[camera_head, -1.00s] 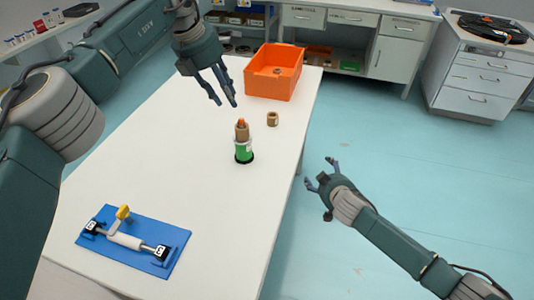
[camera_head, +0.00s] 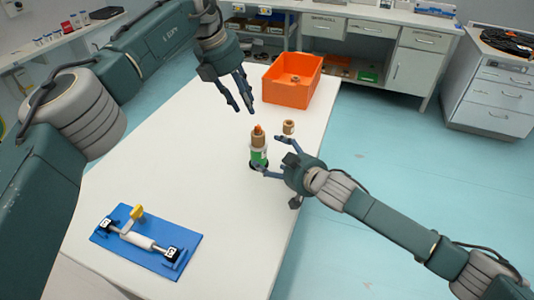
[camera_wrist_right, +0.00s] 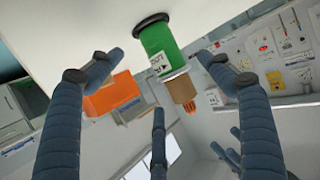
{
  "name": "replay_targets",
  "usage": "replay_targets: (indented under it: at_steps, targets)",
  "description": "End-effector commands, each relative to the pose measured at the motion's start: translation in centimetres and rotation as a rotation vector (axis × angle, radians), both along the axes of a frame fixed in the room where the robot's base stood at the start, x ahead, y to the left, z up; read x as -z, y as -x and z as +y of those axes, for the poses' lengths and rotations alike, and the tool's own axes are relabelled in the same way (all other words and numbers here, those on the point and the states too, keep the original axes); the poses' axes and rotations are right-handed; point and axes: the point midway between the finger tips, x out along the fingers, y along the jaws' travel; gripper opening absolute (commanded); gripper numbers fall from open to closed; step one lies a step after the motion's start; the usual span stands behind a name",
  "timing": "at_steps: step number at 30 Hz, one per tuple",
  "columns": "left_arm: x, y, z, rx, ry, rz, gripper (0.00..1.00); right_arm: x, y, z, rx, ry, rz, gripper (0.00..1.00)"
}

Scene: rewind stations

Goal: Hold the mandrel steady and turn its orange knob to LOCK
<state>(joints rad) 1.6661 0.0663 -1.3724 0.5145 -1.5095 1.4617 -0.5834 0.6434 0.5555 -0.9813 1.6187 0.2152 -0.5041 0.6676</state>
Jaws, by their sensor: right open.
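The mandrel (camera_head: 259,156) stands upright near the table's right edge, with a green body, a white lettered band, a tan upper part and an orange knob (camera_head: 258,129) on top. It also shows tilted in the right wrist view (camera_wrist_right: 160,45), where the lettering is too small to read surely. My right gripper (camera_head: 268,154) is open at the mandrel's right side, its fingertips spread to either side of the body; contact cannot be told. My left gripper (camera_head: 244,111) is open and empty, pointing down above and slightly left of the knob. Its fingers also show in the right wrist view (camera_wrist_right: 228,143).
A small tan ring (camera_head: 288,127) lies just behind the mandrel. An orange bin (camera_head: 303,93) stands at the table's far end. A blue fixture board (camera_head: 188,238) with a yellow-handled clamp lies at the near left. The table (camera_head: 200,185) between is clear.

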Motion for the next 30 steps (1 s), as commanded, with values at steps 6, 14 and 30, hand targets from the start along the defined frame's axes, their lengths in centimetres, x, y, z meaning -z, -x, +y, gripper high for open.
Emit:
replay_targets:
  at_steps: [6, 14, 30]
  targets:
    - [0.0, 0.0, 0.0, 0.0, 0.0, 0.0, 0.31, 1.5, -3.3, 1.9, 0.0, 0.002, -0.001, 0.78]
    - [0.0, 0.0, 0.0, 0.0, 0.0, 0.0, 0.31, 2.4, -5.2, 2.9, 0.001, 0.001, -0.001, 0.78]
    - [0.0, 0.0, 0.0, 0.0, 0.0, 0.0, 0.31, 2.6, -5.4, 3.0, 0.001, 0.001, -0.001, 0.41]
